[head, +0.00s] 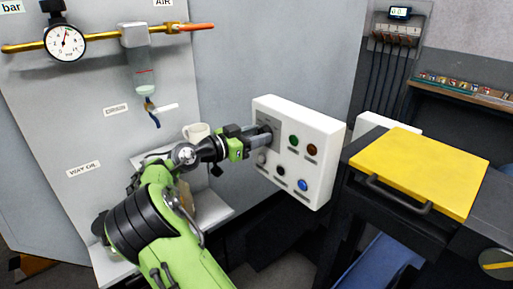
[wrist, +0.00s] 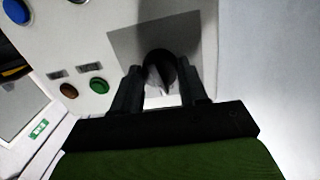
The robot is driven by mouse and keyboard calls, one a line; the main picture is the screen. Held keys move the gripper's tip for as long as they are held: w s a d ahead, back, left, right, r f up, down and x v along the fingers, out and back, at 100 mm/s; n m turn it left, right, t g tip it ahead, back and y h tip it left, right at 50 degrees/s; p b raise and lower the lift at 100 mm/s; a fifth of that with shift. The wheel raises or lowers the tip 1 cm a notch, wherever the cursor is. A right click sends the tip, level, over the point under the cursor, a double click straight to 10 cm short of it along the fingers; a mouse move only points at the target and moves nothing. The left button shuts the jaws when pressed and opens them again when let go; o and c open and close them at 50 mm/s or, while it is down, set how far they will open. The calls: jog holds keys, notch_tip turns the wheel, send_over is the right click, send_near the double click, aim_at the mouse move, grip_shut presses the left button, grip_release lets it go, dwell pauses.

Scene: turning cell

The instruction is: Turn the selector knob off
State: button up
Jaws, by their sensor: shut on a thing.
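The selector knob (wrist: 160,72) is a dark round knob on a grey plate of the white control box. In the wrist view a pale pointed mark shows on it. My gripper (wrist: 160,88) has its two dark fingers on either side of the knob, shut on it. In the head view my gripper (head: 262,136) reaches the upper left of the control box (head: 325,165), and the knob is mostly hidden behind the fingers. I cannot read any labels around the knob.
The box also carries a green button (head: 293,140), a brown button (head: 312,149), a blue button (head: 303,185) and a black one (head: 281,170). A yellow-topped cart (head: 420,170) stands to the right.

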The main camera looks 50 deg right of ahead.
jog(key=shift+f+m+b, duration=0.1)
jog(key=shift+m+b, duration=0.6)
jog(key=o, duration=1.1)
jog(key=shift+c, duration=0.2)
jog(key=w+a+r+p, duration=0.1)
jog(key=w+a+p, duration=0.1)
jog(key=a, duration=1.3)
jog(key=shift+w+a+p, duration=0.25)
jog(key=shift+a+p, duration=0.05)
jog(key=shift+p, duration=0.05)
jog(key=shift+r, duration=0.1)
